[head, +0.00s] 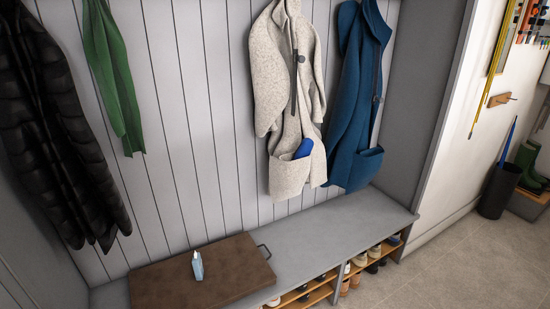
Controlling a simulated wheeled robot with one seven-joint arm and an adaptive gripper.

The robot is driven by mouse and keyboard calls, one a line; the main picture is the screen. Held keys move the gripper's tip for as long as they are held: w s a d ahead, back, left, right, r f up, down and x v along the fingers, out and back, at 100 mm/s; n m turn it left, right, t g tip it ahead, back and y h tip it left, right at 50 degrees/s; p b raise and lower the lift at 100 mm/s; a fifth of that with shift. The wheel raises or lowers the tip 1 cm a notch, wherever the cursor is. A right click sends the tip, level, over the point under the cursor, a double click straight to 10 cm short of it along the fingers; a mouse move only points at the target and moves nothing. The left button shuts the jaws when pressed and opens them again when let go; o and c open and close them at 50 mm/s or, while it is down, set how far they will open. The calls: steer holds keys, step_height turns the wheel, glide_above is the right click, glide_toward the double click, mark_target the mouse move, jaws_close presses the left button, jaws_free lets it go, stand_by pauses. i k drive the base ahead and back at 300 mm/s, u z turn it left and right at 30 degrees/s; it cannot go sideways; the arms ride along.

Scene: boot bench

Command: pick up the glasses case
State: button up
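A rounded blue object (303,148), which looks like the glasses case, sticks up at a tilt out of a pocket of the light grey wool coat (289,85). Its lower part is hidden inside the pocket. The coat hangs on the panelled wall above the bench. My gripper is not in view.
A grey bench (322,229) runs below the coats, with shoes in cubbies under it. A brown board (160,284) with a handle lies on its left, bearing a small pale blue bottle (197,266). A blue coat (355,110) hangs close on the right. The bench's right part is clear.

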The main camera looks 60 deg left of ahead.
mark_target(305, 149)
steer(key=k, duration=0.4)
steer(key=u, duration=2.45)
steer(key=i, duration=0.8)
steer(key=z, duration=0.05)
